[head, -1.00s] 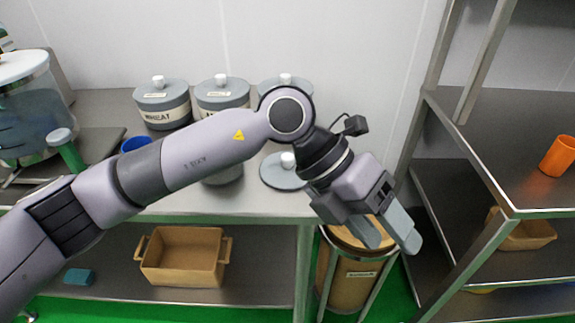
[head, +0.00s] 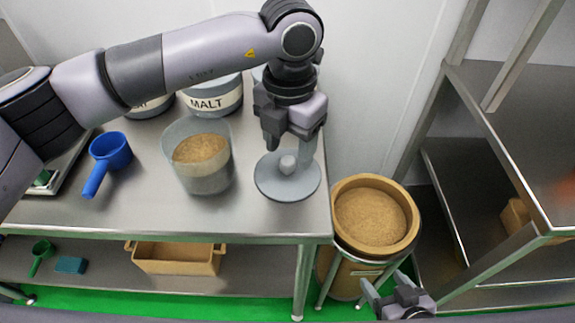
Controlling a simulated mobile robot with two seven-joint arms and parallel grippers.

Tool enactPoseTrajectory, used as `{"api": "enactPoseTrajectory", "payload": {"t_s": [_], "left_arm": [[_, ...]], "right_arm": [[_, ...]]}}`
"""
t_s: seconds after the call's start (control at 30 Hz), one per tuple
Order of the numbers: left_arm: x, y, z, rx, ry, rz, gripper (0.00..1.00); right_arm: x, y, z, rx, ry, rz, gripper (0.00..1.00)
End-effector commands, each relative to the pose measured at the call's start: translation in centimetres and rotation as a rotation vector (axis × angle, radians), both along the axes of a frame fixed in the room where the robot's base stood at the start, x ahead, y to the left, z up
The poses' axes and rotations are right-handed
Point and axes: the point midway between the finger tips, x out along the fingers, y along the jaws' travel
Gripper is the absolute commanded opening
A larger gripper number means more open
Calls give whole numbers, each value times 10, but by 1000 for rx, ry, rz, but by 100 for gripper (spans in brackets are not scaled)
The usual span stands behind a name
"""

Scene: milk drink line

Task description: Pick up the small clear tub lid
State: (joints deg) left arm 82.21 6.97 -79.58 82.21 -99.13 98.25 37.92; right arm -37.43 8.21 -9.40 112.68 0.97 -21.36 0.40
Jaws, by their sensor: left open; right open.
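The tub lid (head: 268,184), a round grey disc with a pale knob (head: 288,165), lies flat on the steel table near its right end. My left gripper (head: 289,150) points down over it, open, with its fingers to either side of the knob; whether they touch it I cannot tell. A small clear tub (head: 187,136), uncovered and part filled with grain, stands left of the lid. My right gripper (head: 390,292) is open and empty at the bottom edge, in front of the grain bin.
The malt canister (head: 213,97) stands behind the tub, and a blue scoop (head: 108,158) lies to its left. A wooden grain bin (head: 375,215) stands right of the table. A steel shelf (head: 515,110) is at far right. The table's front is clear.

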Motion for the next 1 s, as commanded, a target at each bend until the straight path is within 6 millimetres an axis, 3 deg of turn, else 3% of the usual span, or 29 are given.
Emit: {"api": "enactPoseTrajectory", "payload": {"t_s": [0.2, 0.5, 0.53, 0.7, 1.0], "left_arm": [[2, 2, -32, 1, 3, 3, 58], [2, 2, -39, 1, 1, 2, 58], [2, 2, -39, 1, 1, 2, 55], [2, 2, -38, 1, 1, 2, 0], [3, 2, -37, 0, 0, 2, 0]], "right_arm": [[0, -1, 3, -3, -4, 0, 69], [0, -1, 2, -5, -1, -3, 69], [0, -1, 2, -5, -1, -3, 69], [1, -2, 3, -4, -4, -3, 69], [2, -1, 5, -3, -9, -3, 69]]}}
